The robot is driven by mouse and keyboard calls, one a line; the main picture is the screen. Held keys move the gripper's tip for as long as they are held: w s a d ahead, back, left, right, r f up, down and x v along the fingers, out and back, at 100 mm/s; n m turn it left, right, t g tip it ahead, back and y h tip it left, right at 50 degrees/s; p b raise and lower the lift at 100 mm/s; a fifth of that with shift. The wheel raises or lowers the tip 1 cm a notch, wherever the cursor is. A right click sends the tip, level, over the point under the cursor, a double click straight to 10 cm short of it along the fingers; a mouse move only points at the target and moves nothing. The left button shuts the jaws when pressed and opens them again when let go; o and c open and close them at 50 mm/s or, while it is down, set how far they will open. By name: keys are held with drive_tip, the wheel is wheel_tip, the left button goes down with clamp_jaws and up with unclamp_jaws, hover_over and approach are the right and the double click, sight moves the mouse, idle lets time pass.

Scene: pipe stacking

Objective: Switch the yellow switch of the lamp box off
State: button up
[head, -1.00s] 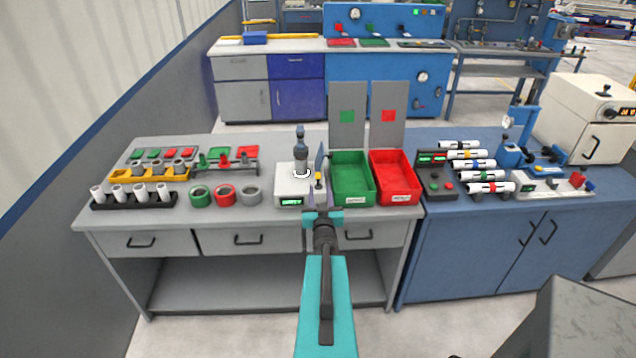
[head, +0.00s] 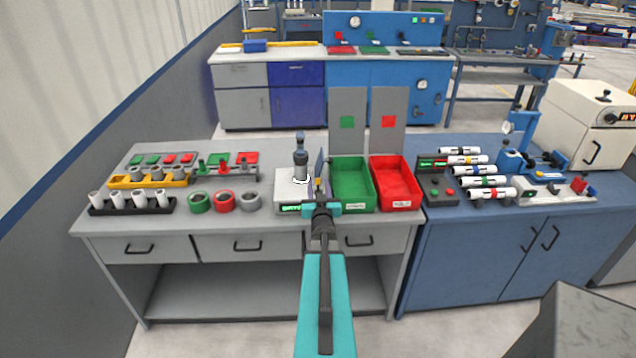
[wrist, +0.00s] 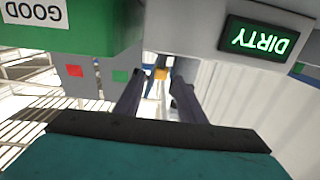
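The lamp box (head: 287,192) is a pale box on the grey bench, with a dark upright device and a glowing white ring on top. Its green-lit display (wrist: 258,40) reads DIRTY in the wrist view, where the picture is upside down. The yellow switch (head: 320,184) is at the box's right side; it also shows in the wrist view (wrist: 160,73). My gripper (head: 319,194) is at the box's front right. In the wrist view its two dark fingers (wrist: 158,84) are apart, with the switch seen between their tips. I cannot tell whether they touch it.
A green bin (head: 352,184) stands close to the right of the box, with a red bin (head: 395,182) beyond it. Green, red and grey rings (head: 224,201) lie to the left. Pipe racks (head: 130,203) stand further left. The bench front edge is below my gripper.

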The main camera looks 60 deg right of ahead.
drive_tip(key=shift+x, duration=0.9)
clamp_jaws()
